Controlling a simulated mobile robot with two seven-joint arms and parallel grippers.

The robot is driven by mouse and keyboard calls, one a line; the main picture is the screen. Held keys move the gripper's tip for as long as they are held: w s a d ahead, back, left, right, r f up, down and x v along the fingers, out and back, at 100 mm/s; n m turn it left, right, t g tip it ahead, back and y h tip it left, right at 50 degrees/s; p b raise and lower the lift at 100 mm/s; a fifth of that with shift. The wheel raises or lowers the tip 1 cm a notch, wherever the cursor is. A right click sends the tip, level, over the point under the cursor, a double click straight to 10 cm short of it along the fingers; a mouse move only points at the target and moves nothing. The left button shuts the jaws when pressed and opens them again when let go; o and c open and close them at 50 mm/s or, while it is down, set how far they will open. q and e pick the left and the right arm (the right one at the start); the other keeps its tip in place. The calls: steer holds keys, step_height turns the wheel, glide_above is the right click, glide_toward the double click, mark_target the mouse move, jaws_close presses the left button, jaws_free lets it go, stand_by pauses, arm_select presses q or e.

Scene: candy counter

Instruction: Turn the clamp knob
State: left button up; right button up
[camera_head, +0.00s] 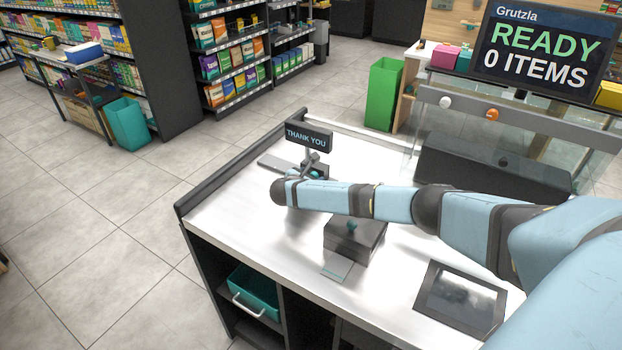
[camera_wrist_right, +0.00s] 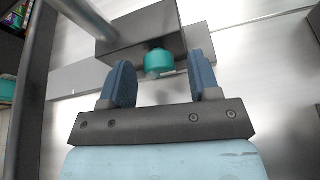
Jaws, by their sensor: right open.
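The clamp knob (camera_wrist_right: 158,63) is a small teal knob on the near side of a dark box-shaped clamp (camera_wrist_right: 145,32) in the right wrist view. In the head view, a teal spot that looks like this knob (camera_head: 315,173) shows at the foot of the small "THANK YOU" display (camera_head: 308,136). My right gripper (camera_wrist_right: 160,80) is open and empty. Its two blue fingers stand on either side of the knob, just short of it in the picture; I see no contact. In the head view my right arm hides part of the area. My left gripper is not in view.
A second dark box (camera_head: 356,242) with a teal knob on top stands on the counter (camera_head: 235,215) below my forearm. A dark tablet (camera_head: 461,297) lies to the right. A pole passes close on the left in the wrist view. The counter's left part is clear.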

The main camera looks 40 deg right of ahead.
steer(key=c, duration=0.9)
steer(key=shift+r+n+g+p, duration=0.15)
steer(key=shift+n+g+p, duration=0.3)
steer(key=shift+p, duration=0.5)
steer(key=shift+a+n+g+h+p, duration=0.1)
steer(key=shift+n+g+h+p, duration=0.25)
steer(key=shift+n+p, duration=0.5)
steer(key=shift+w+f+n+g+h+p, duration=0.15)
steer(key=shift+n+g+h+p, duration=0.4)
steer(key=shift+n, duration=0.55)
steer(key=shift+f+g, duration=0.1)
steer(key=shift+g, duration=0.15)
